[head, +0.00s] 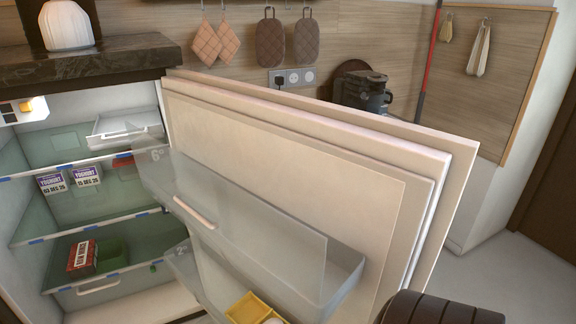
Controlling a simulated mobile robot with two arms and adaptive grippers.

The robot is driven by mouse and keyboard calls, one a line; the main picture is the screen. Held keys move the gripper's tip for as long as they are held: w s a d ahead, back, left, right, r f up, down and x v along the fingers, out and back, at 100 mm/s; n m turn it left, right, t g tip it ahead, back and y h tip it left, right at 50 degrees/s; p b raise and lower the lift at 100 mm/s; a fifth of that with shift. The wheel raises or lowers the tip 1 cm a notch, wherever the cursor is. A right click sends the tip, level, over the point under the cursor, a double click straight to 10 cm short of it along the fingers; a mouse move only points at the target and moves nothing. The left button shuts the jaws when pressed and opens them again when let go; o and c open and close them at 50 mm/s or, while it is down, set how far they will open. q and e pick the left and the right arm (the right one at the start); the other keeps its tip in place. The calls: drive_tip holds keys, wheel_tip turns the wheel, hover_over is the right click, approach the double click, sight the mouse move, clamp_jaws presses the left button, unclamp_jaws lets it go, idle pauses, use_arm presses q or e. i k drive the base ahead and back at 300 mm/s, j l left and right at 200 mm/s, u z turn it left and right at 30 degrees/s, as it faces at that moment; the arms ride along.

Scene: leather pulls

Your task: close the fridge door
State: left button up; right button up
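The fridge door (300,150) stands wide open, swung out to the right of the fridge, with its pale inner side facing me. A clear door bin (240,225) sits on its inner side, with another bin below that holds a yellow egg tray (252,308). The fridge interior (60,215) is open to view at the left, with glass shelves.
Yoghurt cups (86,174), a clear drawer (125,128) and a red box (82,256) are inside the fridge. A dark countertop (90,62) lies above it. A dark appliance (362,92) stands behind the door. Bare floor (500,275) shows at the right.

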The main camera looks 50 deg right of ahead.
sight(325, 211)
drive_tip(key=k+l, duration=0.1)
drive_tip(key=l, duration=0.25)
drive_tip(key=k+l, duration=0.15)
drive_tip(key=l, duration=0.2)
drive_tip(key=k+l, duration=0.1)
drive_tip(key=l, duration=0.3)
drive_tip(key=k+l+u, duration=0.1)
drive_tip(key=l, duration=0.25)
drive_tip(key=k+l, duration=0.15)
drive_tip(key=l, duration=0.2)
drive_tip(key=k+l, duration=0.1)
drive_tip(key=l, duration=0.25)
